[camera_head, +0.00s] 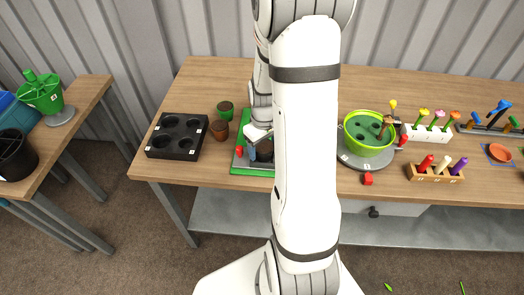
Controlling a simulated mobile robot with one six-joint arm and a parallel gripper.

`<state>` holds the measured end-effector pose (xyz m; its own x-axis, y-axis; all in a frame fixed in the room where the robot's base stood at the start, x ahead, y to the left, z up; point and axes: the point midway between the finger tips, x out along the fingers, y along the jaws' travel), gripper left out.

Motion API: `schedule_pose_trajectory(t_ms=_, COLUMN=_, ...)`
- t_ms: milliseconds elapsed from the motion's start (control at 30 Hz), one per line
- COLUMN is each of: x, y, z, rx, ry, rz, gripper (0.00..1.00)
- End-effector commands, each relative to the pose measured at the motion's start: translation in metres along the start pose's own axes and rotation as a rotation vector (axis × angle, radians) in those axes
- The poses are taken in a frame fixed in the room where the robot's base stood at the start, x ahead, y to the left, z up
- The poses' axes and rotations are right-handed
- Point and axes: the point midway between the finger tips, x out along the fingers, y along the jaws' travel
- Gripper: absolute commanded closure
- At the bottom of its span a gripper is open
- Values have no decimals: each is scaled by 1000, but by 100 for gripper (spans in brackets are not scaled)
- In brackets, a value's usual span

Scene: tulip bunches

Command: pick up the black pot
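A dark, pot-like object (266,151) shows just below my gripper (257,140), over the green mat (240,169); my arm hides much of it, and I cannot tell if it is the black pot. My gripper points down here, close to this object. The fingers are too small and covered to tell whether they are open or shut on it. A larger black container (14,160) stands on the left table at the picture's left edge. A green pot (225,110) and a brown pot (219,131) stand left of my gripper.
A black tray with round wells (176,153) lies at the table's left. Flower and peg racks fill the right side. A gap separates the two tables.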

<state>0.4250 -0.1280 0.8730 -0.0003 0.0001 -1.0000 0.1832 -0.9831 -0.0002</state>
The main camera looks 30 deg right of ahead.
Motion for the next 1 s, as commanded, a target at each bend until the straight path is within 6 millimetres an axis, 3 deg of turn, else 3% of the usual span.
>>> schedule_pose_trajectory(t_ms=433, x=0, y=0, z=0, rx=-1, ry=0, rz=0, gripper=69)
schedule_pose_trajectory(t_ms=767, x=-8, y=0, z=-1, rx=-1, ry=4, rz=2, gripper=69)
schedule_pose_trajectory(t_ms=1000, x=-52, y=0, z=-1, rx=-1, ry=7, rz=4, gripper=69)
